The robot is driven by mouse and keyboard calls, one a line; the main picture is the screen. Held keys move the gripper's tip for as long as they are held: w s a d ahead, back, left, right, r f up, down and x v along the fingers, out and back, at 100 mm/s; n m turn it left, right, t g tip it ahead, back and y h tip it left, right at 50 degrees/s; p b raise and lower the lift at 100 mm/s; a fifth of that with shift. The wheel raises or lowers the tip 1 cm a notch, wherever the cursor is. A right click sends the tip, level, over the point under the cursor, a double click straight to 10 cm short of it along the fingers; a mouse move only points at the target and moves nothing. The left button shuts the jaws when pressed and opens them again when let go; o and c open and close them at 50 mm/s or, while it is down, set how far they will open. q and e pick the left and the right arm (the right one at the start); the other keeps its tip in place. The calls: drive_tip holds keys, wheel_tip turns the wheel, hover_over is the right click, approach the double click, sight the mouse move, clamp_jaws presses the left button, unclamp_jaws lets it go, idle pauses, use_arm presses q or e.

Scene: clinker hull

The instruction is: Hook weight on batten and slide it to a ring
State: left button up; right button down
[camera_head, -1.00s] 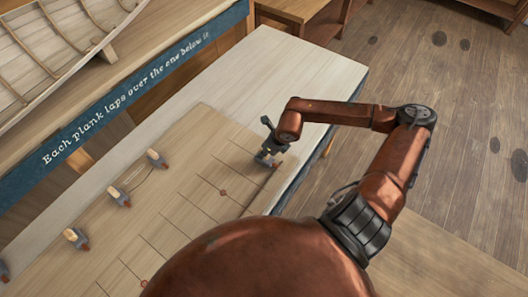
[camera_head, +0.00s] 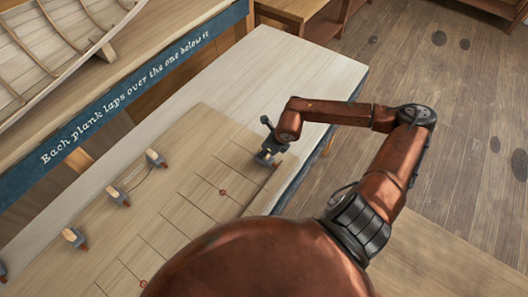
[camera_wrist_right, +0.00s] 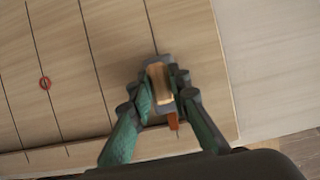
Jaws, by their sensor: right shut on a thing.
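My right gripper (camera_head: 272,148) is shut on a grey weight (camera_wrist_right: 159,85) with a wooden block on top and a red-orange tip. In the right wrist view the green fingers (camera_wrist_right: 165,92) stand on both sides of the weight, low at the board. Part of the weight is hidden by the fingers. Other weights stand in a row at the left: one (camera_head: 156,158), one (camera_head: 118,196) and one (camera_head: 75,237). A thin curved line, perhaps the batten (camera_head: 132,180), shows between two of them. One red ring (camera_head: 223,192) is marked on the board; another (camera_head: 143,283) lies lower left.
The pale board (camera_head: 190,190) with ruled dark lines lies on a light table (camera_head: 300,70). A blue lettered strip (camera_head: 130,83) and a wooden hull (camera_head: 60,40) are at the upper left. The table beyond the board is clear.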

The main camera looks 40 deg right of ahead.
drive_tip(key=shift+w+a+b, duration=0.25)
drive_tip(key=shift+w+b, duration=0.25)
drive_tip(key=shift+w, duration=0.3)
drive_tip(key=shift+w+a+b, duration=0.2)
drive_tip(key=shift+w+b, duration=0.35)
drive_tip(key=shift+w, duration=0.2)
drive_tip(key=shift+w+a+b, duration=0.25)
drive_tip(key=shift+w+b, duration=0.25)
drive_tip(key=shift+w, duration=0.3)
drive_tip(key=shift+w+a+r+b, duration=0.1)
drive_tip(key=shift+w+a+b, duration=0.1)
drive_tip(key=shift+w+b, duration=0.35)
drive_tip(key=shift+w+a+b, duration=0.2)
drive_tip(key=shift+w+b, duration=0.05)
drive_tip(key=shift+w, duration=0.6)
drive_tip(key=shift+b, duration=0.65)
drive_tip(key=c, duration=1.7)
unclamp_jaws()
drive_tip(key=shift+s+f, duration=0.1)
drive_tip(key=shift+f, duration=0.1)
drive_tip(key=shift+c, duration=0.2)
drive_tip(key=shift+f, duration=0.1)
drive_tip(key=shift+s, duration=0.1)
